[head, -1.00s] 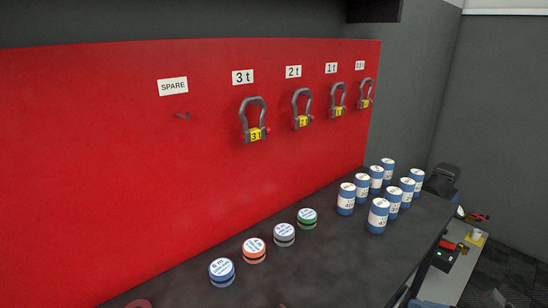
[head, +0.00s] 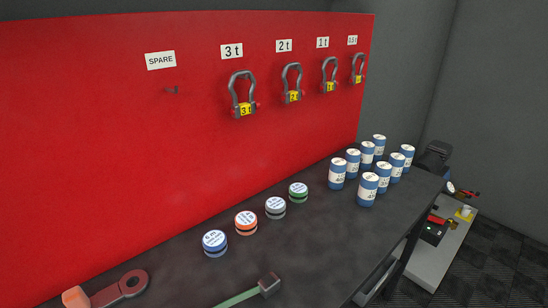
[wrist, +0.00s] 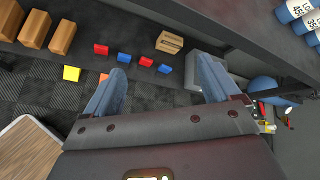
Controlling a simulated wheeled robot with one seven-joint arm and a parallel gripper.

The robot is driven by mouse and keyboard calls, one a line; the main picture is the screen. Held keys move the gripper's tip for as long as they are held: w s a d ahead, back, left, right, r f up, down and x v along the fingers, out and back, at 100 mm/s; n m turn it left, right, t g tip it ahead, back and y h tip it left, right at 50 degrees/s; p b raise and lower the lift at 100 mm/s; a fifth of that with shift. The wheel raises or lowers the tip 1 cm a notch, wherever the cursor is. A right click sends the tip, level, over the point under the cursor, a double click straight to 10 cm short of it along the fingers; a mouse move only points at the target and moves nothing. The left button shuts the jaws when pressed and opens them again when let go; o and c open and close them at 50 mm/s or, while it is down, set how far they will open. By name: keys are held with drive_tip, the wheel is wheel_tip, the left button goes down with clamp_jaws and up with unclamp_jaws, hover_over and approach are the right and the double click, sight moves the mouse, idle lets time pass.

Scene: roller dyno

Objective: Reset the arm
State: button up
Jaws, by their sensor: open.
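My gripper (wrist: 162,75) shows in the wrist view with its two blue fingers spread wide apart and nothing between them. It hangs in front of the dark bench edge, above a lower area with a checkered dark floor. The gripper does not show in the head view.
The bench (head: 320,225) carries several round tins, blue cans (head: 368,190), a reddish ring-ended piece (head: 125,285) and a green-handled tool (head: 252,292). Shackles (head: 242,95) hang on a red board (head: 110,130). Wooden blocks (wrist: 62,37) and a wooden surface (wrist: 28,150) lie below the gripper.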

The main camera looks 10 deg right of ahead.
drive_tip(key=s+a+r+n+t+h, duration=0.15)
drive_tip(key=s+n+h, duration=0.35)
drive_tip(key=s+n, duration=0.65)
drive_tip(key=s+a+r+n+t, duration=0.2)
drive_tip(key=s+r+n+t, duration=0.1)
drive_tip(key=s+r+n, duration=0.8)
wheel_tip(320, 180, up, 2)
drive_tip(key=shift+a, duration=0.2)
drive_tip(key=shift+s, duration=0.1)
